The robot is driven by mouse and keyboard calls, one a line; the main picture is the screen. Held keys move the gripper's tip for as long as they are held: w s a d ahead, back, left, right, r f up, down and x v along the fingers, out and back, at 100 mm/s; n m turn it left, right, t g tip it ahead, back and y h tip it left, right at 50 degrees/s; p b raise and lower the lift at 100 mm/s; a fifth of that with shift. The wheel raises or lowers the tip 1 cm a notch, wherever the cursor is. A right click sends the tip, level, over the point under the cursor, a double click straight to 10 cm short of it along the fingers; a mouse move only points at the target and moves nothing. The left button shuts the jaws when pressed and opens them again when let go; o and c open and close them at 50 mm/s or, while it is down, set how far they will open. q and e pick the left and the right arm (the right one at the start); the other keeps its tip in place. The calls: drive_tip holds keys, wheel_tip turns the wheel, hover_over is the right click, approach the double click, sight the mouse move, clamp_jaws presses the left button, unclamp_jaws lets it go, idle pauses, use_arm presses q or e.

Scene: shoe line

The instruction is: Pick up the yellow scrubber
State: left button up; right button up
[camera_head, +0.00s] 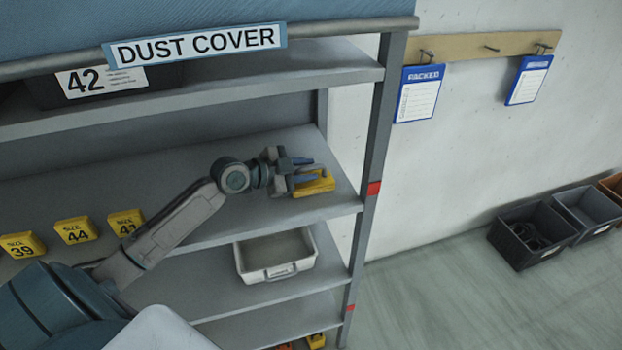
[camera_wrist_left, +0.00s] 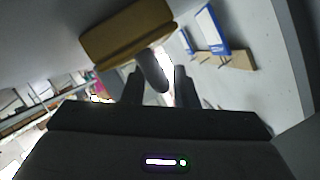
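The yellow scrubber (camera_head: 318,187) lies near the right end of the middle shelf (camera_head: 235,222). My left gripper (camera_head: 312,170) is right at it, reaching in from the left. In the left wrist view the scrubber (camera_wrist_left: 125,33) shows as a yellow block with a rounded grey part pointing toward my left gripper (camera_wrist_left: 156,85). The two fingers stand apart, and the grey part shows in line with the gap between them. I cannot tell whether either finger touches it. My right gripper is not in view.
Yellow size tags (camera_head: 76,231) line the shelf on the left. A white bin (camera_head: 276,271) stands on the shelf below. A rack post (camera_head: 372,170) rises just right of the scrubber. Another shelf (camera_head: 230,82) lies above my arm. Dark crates (camera_head: 531,234) stand on the floor at right.

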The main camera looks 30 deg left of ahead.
use_arm(q)
drive_tip(key=shift+c, duration=0.3)
clamp_jaws()
drive_tip(key=shift+r, duration=0.1)
